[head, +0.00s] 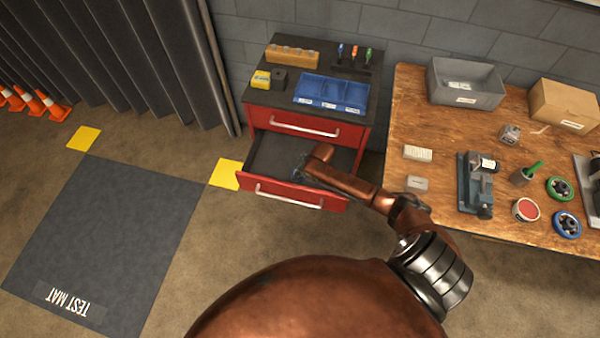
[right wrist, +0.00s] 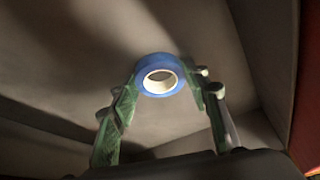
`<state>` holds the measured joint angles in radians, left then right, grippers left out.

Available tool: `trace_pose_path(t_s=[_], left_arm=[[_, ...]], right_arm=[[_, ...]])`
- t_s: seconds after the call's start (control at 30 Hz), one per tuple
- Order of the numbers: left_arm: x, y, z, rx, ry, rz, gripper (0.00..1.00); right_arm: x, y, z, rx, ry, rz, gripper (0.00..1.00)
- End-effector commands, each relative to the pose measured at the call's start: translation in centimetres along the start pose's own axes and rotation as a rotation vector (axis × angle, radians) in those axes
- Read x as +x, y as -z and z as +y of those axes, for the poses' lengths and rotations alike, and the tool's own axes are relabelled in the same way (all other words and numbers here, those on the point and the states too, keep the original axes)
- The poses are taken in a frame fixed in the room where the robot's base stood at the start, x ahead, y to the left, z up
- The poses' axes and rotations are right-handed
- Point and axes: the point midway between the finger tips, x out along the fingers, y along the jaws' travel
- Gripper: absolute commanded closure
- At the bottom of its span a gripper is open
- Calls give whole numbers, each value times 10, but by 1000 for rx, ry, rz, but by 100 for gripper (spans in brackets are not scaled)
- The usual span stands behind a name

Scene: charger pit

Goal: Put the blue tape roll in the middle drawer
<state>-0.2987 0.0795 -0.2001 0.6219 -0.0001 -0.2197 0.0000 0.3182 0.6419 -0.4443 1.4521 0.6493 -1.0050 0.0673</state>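The blue tape roll (right wrist: 160,75) has a white core and sits between the green-padded fingers of my right gripper (right wrist: 161,82), touching both. The fingers are shut on it. My right gripper (head: 301,172) reaches down into the open drawer (head: 268,160) of the red cabinet; my arm hides most of it there. The wrist view shows the drawer's grey floor and walls around the roll. Whether the roll touches the floor is hard to tell. The open drawer lies below a shut drawer (head: 305,128). My left gripper is not in view.
The cabinet top (head: 283,98) holds a blue bin (head: 330,93), a wooden block (head: 291,55) and a yellow box (head: 261,80). A wooden workbench (head: 410,125) with a vise (head: 474,185) and several objects stands to the right.

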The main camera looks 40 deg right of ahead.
Motion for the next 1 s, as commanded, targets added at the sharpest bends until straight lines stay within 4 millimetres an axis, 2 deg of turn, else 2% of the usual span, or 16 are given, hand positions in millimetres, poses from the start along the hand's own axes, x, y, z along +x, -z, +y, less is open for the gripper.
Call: trace_pose_path(t_s=[0.2, 0.53, 0.67, 1.0], left_arm=[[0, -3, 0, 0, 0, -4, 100], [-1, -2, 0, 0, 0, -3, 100], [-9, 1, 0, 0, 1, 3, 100], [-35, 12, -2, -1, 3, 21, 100]], right_arm=[[0, 0, 0, 0, 0, 0, 42], [-5, 2, 0, -1, 0, 1, 42], [-23, 2, 1, -2, -2, 2, 42], [-94, 3, 0, -3, -1, 2, 42]])
